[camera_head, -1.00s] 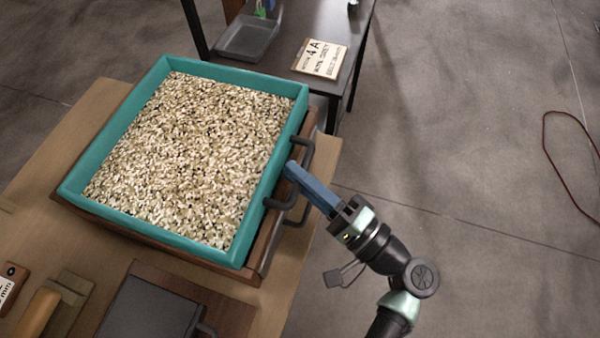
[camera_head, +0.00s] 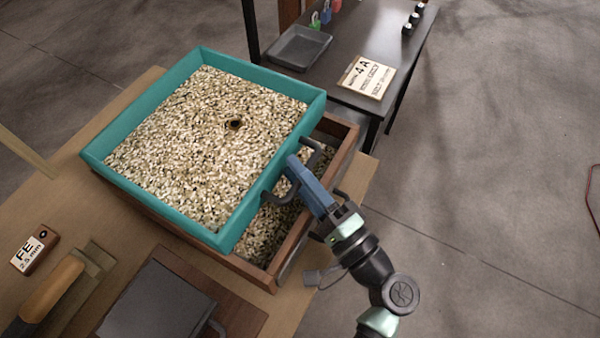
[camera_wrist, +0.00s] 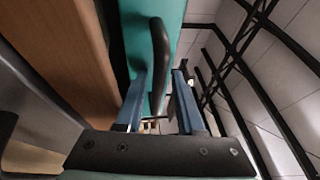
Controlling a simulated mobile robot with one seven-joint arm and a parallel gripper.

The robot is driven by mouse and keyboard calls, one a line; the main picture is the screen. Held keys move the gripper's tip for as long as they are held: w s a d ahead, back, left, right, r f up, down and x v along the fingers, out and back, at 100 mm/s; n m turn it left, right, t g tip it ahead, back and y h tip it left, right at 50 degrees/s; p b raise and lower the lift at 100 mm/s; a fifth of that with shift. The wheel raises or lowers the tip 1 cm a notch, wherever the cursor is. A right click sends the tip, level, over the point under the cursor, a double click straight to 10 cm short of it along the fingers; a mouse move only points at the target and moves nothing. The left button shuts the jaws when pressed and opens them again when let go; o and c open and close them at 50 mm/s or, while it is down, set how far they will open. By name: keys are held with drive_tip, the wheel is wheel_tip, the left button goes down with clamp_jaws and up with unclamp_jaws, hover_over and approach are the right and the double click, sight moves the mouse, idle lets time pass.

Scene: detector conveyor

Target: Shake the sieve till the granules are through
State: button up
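The teal sieve (camera_head: 110,140) is filled with pale granules (camera_head: 190,150), with one small dark spot (camera_head: 236,124) among them. It sits over a wooden box (camera_head: 297,243), shifted left so that the box's right strip shows, with granules (camera_head: 268,228) inside. My gripper (camera_head: 296,165) is at the dark handle (camera_head: 275,197) on the sieve's right side. The exact contact is partly hidden.
A wooden table (camera_head: 130,95) carries a wooden block labelled FE 2.5 mm (camera_head: 34,248), a wooden-handled tool (camera_head: 52,290) and a dark lidded box (camera_head: 160,310) in front. Behind, a dark table holds a grey tray (camera_head: 300,47) and a 4A sign (camera_head: 367,77).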

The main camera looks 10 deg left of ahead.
drive_tip(key=shift+f, duration=0.3)
drive_tip(key=shift+d, duration=0.1)
drive_tip(key=shift+s+d, duration=0.15)
drive_tip(key=shift+d, duration=0.15)
drive_tip(key=w+d+r+b+v, duration=0.1)
drive_tip(key=v, duration=0.8)
drive_tip(key=w+d+r+b+v, duration=0.1)
drive_tip(key=v, duration=0.7)
drive_tip(key=w+a+r+n+h+p, duration=0.1)
drive_tip(key=w+r+n+h+p, duration=0.2)
drive_tip(key=w+r+h+p, duration=0.65)
drive_tip(key=w+r+n+t, duration=0.1)
drive_tip(key=w+r, duration=0.2)
drive_tip(key=r, duration=0.4)
drive_tip(key=w+a+r+n+t+h, duration=0.1)
drive_tip(key=w+r, duration=0.2)
drive_tip(key=r, duration=0.3)
drive_tip(key=w+a+r+n+t+p, duration=0.1)
drive_tip(key=w+r, duration=0.3)
drive_tip(key=r, duration=0.3)
drive_tip(key=shift+r+t+h, duration=0.3)
drive_tip(key=shift+h, duration=0.05)
